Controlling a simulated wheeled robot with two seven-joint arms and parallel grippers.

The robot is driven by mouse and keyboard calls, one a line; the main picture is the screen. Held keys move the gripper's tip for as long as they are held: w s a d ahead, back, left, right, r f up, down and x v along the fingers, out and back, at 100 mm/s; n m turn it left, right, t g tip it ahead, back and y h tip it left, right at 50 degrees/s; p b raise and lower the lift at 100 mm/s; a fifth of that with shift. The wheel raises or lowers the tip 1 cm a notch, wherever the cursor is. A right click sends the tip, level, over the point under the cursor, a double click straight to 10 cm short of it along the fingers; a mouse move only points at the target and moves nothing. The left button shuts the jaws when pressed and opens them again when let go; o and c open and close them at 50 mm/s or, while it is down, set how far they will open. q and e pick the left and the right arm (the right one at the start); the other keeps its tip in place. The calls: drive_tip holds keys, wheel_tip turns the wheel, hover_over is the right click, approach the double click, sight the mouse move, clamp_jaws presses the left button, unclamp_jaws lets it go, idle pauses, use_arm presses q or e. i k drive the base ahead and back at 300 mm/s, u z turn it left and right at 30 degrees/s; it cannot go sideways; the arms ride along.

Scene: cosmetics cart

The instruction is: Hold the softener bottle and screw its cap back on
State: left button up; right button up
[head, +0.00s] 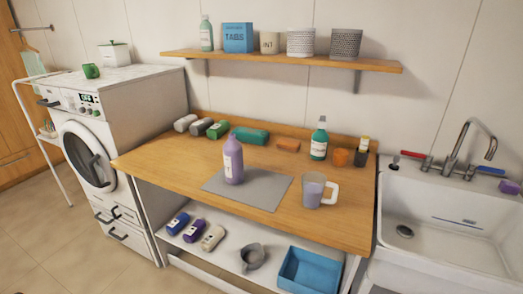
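A purple bottle (233,162) with a pale label stands upright on a grey mat (262,188) on the wooden counter. It looks like the softener bottle. Its narrow top is also purple, and I cannot tell whether a cap is on it. No loose cap can be made out for certain. A green bottle (319,142) with a white label stands at the back right of the counter. Neither of my grippers is in view, and nothing touches the purple bottle.
A clear measuring cup (314,190) with lilac contents stands right of the mat on the counter (165,158). A sink (445,215) is at right, a washing machine (150,100) at left.

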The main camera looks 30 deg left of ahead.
sight(233, 149)
drive_tip(key=u, duration=2.4)
drive_tip(key=i, duration=1.2)
drive_tip(key=z, duration=1.95)
